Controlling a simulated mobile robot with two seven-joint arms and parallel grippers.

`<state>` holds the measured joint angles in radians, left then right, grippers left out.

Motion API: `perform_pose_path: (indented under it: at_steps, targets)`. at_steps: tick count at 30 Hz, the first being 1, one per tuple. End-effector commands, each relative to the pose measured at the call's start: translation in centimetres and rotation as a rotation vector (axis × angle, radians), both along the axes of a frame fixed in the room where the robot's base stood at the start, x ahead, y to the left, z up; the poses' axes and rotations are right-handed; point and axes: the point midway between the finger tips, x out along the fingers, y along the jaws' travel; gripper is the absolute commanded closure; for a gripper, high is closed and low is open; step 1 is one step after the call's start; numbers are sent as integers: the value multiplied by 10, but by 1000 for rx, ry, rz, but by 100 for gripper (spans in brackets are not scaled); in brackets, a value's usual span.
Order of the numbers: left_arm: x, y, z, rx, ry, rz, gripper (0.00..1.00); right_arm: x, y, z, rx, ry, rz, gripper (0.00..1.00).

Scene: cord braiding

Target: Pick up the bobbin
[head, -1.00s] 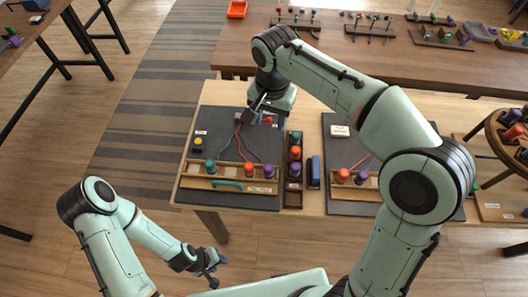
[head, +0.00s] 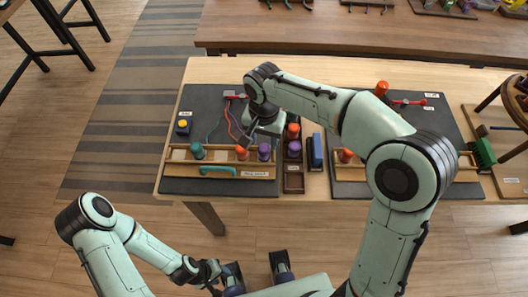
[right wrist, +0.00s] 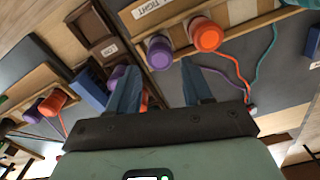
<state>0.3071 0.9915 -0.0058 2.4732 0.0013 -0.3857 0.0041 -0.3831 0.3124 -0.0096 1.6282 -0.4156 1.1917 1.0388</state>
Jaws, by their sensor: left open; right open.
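My left gripper (head: 216,279) is low in front of the table, empty.
A dark compartment tray (head: 293,183) beside the board holds an orange bobbin (head: 293,130) and a purple one (head: 294,148); its front compartment is empty. A blue block (head: 316,150) stands right of it. A second board with a rack lies further right, partly behind my arm.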

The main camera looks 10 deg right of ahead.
Motion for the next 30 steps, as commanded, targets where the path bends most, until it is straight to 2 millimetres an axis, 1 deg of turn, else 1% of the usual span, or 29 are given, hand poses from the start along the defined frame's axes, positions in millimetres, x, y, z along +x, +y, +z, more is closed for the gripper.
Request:
perform_pose_path:
  at_steps: [4,9,12,15,21,23,24,25,26,30]
  targets:
    - [0,0,-1,0,1,0,57,1,-1,-12,-1,2,-1,50]
    - [-1,0,-4,1,2,0,57,3,-3,-38,-2,3,-1,50]
    - [-2,0,-5,0,2,0,57,3,-3,-49,-1,2,0,50]
    - [-2,0,-5,0,2,0,57,3,-2,-54,-1,-1,0,50]
    - [-2,0,-5,0,2,0,57,3,-2,-54,-1,-1,0,50]
    - [-2,0,-5,0,2,0,57,3,-2,-54,-1,-1,0,70]
    - [-2,0,-5,0,2,0,57,3,-2,-54,0,-1,0,83]
    - [-2,0,-5,0,2,0,57,3,-2,-54,0,-1,0,93]
    - [-2,0,-5,0,2,0,57,3,-2,-54,0,-1,0,94]
    - [-2,0,-5,0,2,0,57,3,-2,-53,0,-1,0,94]
